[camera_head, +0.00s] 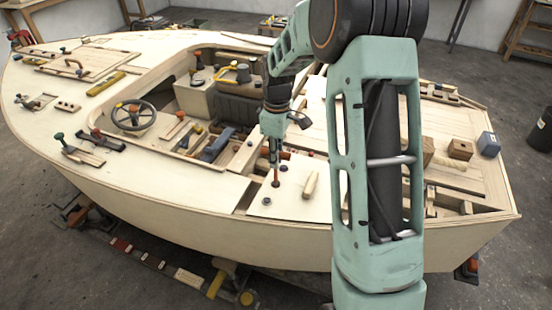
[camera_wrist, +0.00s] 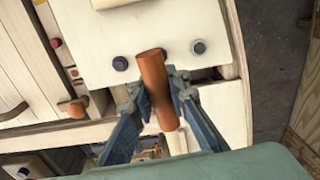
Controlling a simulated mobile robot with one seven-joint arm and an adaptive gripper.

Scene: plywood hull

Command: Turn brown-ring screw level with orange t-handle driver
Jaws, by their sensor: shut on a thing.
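My gripper (camera_head: 275,150) is above the pale panel (camera_head: 310,206) near the hull's side. In the wrist view, my gripper (camera_wrist: 160,90) is shut on the orange handle bar of the t-handle driver (camera_wrist: 153,72). The driver (camera_head: 275,174) hangs upright below the gripper in the head view, its lower end at the panel by a small brownish spot. I cannot tell whether its tip sits in the brown-ring screw, which the driver and gripper hide in the wrist view. Two dark screw heads stand on the panel, one on the left (camera_wrist: 120,63) and one on the right (camera_wrist: 199,47).
A pale wooden peg (camera_head: 310,184) lies on the panel to the right of the driver. Another brown handle (camera_wrist: 75,107) lies left of the gripper in the wrist view. A steering wheel (camera_head: 133,115) and the open cockpit are to the left. Wooden blocks (camera_head: 460,150) stand right.

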